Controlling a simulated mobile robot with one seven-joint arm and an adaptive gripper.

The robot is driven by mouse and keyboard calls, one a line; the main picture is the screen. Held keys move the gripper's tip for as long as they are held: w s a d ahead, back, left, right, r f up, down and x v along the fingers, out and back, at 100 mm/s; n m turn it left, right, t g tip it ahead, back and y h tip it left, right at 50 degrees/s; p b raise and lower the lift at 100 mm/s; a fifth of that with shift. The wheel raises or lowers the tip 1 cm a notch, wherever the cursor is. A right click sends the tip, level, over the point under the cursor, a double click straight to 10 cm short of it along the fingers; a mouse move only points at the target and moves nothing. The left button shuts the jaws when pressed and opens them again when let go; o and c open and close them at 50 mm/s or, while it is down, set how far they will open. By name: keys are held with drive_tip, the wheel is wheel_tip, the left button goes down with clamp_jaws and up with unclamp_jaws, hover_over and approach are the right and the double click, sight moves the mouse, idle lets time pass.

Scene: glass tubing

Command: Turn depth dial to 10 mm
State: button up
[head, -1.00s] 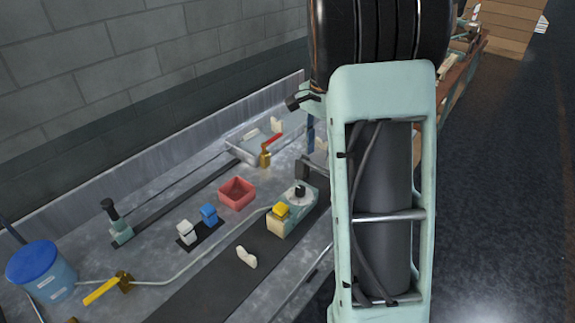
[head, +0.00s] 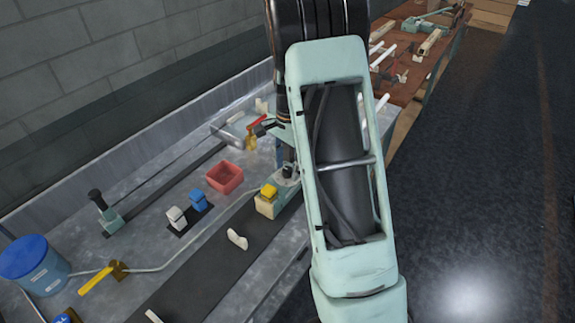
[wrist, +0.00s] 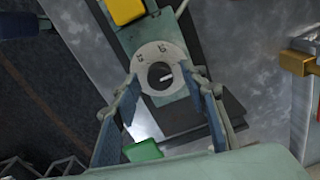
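The depth dial (wrist: 145,55) is a pale disc with dark marks too small to read surely. Its black knob (wrist: 158,80) bears a white pointer line aimed to the right in the wrist view. The dial sits on a pale green block with a yellow part (wrist: 126,10), which also shows in the head view (head: 268,192). My gripper (wrist: 165,84) is open, its blue-padded fingers spread on either side of the knob. I see no clear contact. In the head view the arm stands beside the dial and hides the fingers.
A green block (wrist: 143,150) shows between the fingers in the wrist view. On the bench are a red tray (head: 224,178), blue and white blocks (head: 198,199), a blue bucket (head: 35,268) and a yellow-handled valve (head: 97,280). A brass part (wrist: 294,62) is at the right in the wrist view.

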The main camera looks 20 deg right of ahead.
clamp_jaws()
idle(0.3)
drive_tip(key=shift+f+n, duration=0.1)
drive_tip(key=shift+n, duration=0.2)
drive_tip(key=shift+n+b, duration=0.75)
drive_tip(key=shift+n, duration=0.25)
drive_tip(key=n+b, duration=0.1)
drive_tip(key=n, duration=0.2)
drive_tip(key=shift+n, duration=0.3)
drive_tip(key=n+b, duration=0.1)
drive_tip(key=n, duration=0.4)
drive_tip(key=shift+n, duration=0.4)
